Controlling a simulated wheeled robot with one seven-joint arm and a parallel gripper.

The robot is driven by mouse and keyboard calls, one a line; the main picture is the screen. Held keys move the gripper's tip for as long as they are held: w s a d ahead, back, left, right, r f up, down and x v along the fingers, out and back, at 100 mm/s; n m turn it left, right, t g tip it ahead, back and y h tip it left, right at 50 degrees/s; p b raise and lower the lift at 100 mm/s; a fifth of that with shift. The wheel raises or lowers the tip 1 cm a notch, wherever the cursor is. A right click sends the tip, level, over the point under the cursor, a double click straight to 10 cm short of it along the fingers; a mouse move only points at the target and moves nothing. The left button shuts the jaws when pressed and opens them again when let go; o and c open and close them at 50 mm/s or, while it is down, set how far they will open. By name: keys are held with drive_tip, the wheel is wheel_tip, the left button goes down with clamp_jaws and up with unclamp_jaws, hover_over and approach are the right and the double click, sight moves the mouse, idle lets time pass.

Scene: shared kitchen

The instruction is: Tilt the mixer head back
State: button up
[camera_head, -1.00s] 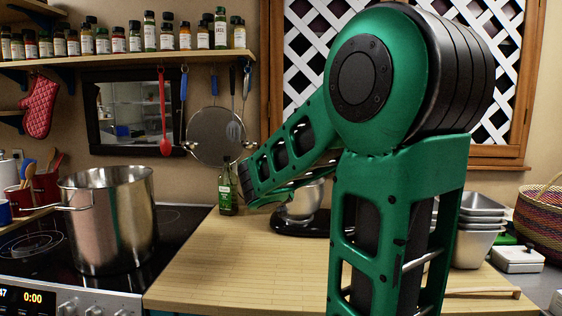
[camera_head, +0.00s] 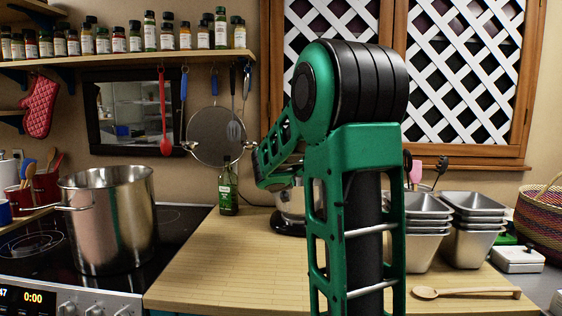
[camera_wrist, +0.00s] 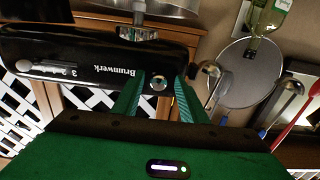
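The stand mixer's black head (camera_wrist: 95,62), lettered "Brumwerk", lies across the left of the wrist view, which appears upside down. A round silver knob (camera_wrist: 158,83) is at its end. The steel mixer bowl (camera_wrist: 178,9) is at the top edge. My gripper (camera_wrist: 157,92) is open, with its two green fingers apart at the head's end and the knob showing between them. I cannot tell whether they touch it. In the head view, the black mixer base (camera_head: 287,222) and part of the bowl (camera_head: 289,200) show behind my arm, which hides the mixer head.
A green bottle (camera_head: 228,192) stands just left of the mixer. A big steel pot (camera_head: 108,215) is on the stove at left. Stacked metal pans (camera_head: 470,225) and a wooden spoon (camera_head: 465,292) are at right. The front counter (camera_head: 225,275) is clear.

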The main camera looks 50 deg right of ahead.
clamp_jaws()
drive_tip(key=s+d+r+m, duration=0.4)
drive_tip(key=s+r, duration=0.1)
drive_tip(key=r, duration=0.4)
drive_tip(key=s+d+r+m, duration=0.4)
drive_tip(key=s+r+m, duration=0.1)
drive_tip(key=r, duration=0.4)
drive_tip(key=shift+d+r+m, duration=0.2)
drive_tip(key=shift+r+m, duration=0.1)
unclamp_jaws()
drive_tip(key=shift+w+f, duration=0.1)
